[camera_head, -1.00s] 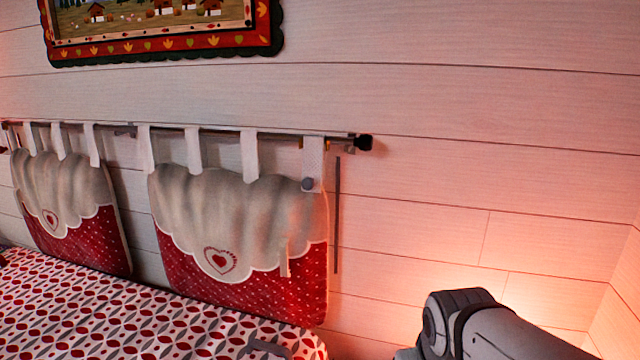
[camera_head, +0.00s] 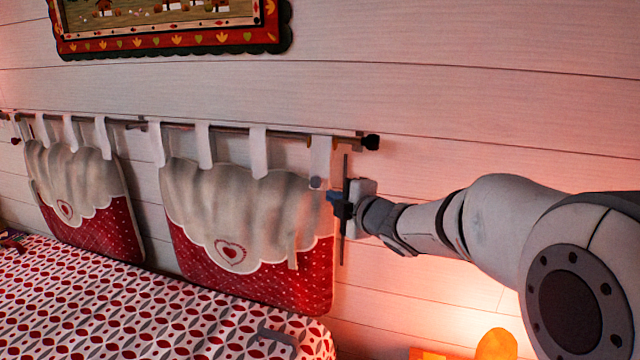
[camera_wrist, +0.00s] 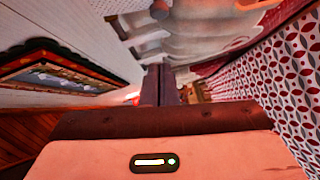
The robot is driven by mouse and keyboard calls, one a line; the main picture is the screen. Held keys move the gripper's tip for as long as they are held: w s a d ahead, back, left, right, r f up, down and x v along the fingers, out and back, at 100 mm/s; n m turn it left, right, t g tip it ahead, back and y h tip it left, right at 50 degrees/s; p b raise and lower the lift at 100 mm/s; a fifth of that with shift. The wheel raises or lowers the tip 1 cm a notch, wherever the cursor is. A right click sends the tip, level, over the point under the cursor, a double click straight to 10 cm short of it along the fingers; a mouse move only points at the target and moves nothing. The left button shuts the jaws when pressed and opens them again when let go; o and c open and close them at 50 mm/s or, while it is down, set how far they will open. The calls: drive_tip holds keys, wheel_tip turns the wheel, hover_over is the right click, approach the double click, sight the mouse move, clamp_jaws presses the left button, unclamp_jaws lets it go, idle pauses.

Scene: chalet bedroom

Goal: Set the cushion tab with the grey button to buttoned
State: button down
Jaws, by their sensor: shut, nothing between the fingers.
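The right-hand cushion (camera_head: 235,215) hangs by white tabs from a dark rod on the wall. Its rightmost tab (camera_head: 321,155) comes down from the rod, and the grey button (camera_head: 316,183) shows at its lower end. A narrow pale strip (camera_head: 293,250) hangs lower on the cushion's right front. My gripper (camera_head: 334,197) is just right of and slightly below the button, at the cushion's right edge. In the wrist view its fingers (camera_wrist: 158,85) are together with nothing between them, and pale cloth (camera_wrist: 215,35) fills the area beyond. Whether the fingers touch the cloth cannot be told.
The rod's end knob (camera_head: 372,142) sticks out above my gripper. A thin dark vertical bar (camera_head: 343,245) stands by the cushion's right edge. A patterned bed (camera_head: 130,310) lies below. A framed picture (camera_head: 170,40) hangs above. The wall to the right is plain.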

drive_tip(key=p, duration=0.2)
approach(311, 182)
drive_tip(key=w+a, duration=0.1)
drive_tip(key=a, duration=0.3)
drive_tip(key=w, duration=0.2)
drive_tip(key=w+d+p, duration=0.1)
drive_tip(key=shift+w+f, duration=0.1)
drive_tip(key=shift+f, duration=0.15)
drive_tip(key=shift+w+f, duration=0.1)
drive_tip(key=shift+w, duration=0.15)
drive_tip(key=shift+d+f, duration=0.1)
drive_tip(key=shift+f, duration=0.05)
